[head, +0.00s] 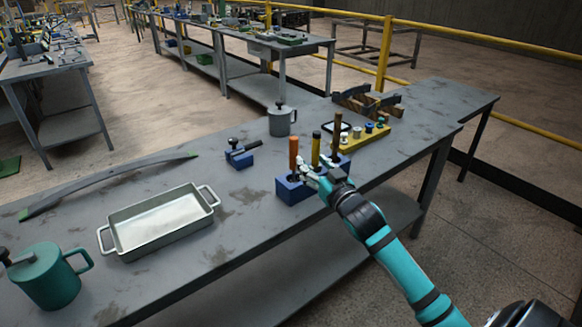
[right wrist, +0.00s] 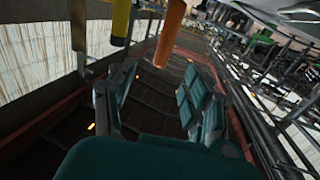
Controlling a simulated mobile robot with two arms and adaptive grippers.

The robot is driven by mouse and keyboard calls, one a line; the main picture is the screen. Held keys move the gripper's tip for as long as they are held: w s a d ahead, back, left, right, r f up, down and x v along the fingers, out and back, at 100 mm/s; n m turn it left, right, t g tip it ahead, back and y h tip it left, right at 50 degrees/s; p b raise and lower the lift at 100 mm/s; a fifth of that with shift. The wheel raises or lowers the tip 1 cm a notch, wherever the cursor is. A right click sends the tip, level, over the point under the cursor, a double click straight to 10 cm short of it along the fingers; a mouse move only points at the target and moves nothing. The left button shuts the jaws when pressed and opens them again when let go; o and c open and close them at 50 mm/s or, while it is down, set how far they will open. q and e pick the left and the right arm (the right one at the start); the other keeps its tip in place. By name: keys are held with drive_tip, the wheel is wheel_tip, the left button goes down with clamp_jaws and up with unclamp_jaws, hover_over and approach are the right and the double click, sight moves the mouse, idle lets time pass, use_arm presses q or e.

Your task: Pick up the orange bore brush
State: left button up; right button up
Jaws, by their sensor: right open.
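The orange bore brush (head: 293,152) stands upright in a blue block (head: 288,190) near the front edge of the grey bench. A yellow-handled brush (head: 316,149) and a brown-handled one (head: 337,131) stand in line to its right. My right gripper (head: 309,174) is open and empty, low at the front of the block, close to the orange and yellow ones. In the right wrist view, the orange handle (right wrist: 170,32) shows ahead, between the directions of the two open fingers (right wrist: 160,84). The yellow handle (right wrist: 120,18) is to its left. The brush's lower end is hidden. My left gripper is out of view.
A metal tray (head: 118,243), a green mug (head: 48,278) and a long curved strip (head: 110,178) lie left. A yellow rack (head: 366,143) is to the right.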

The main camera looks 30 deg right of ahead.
sight(296, 148)
drive_tip(key=w, duration=0.3)
drive_tip(key=w+p, duration=0.1)
drive_tip(key=w, duration=0.3)
drive_tip(key=w+d, duration=0.1)
drive_tip(key=w, duration=0.3)
clamp_jaws()
idle(1.2)
